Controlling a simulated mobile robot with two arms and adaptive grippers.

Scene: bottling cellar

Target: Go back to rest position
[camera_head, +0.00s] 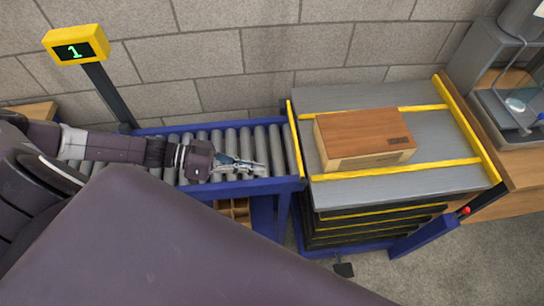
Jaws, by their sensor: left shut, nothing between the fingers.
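My left gripper (240,165) is shut and empty. Its arm comes in from the left, and the gripper lies over the roller conveyor (276,150), pointing right. A wooden box (364,138) with a brown lid sits on the grey lift table (440,140) to the right of the conveyor, between two yellow strips. The gripper is apart from the box, to its left. My right gripper is not in view.
A yellow display (76,45) reading 1 stands on a dark post behind the conveyor. A brick wall (240,50) closes the back. A wooden bench (520,170) with a grey machine (505,70) stands at the right. A wooden crate (233,209) shows below the conveyor.

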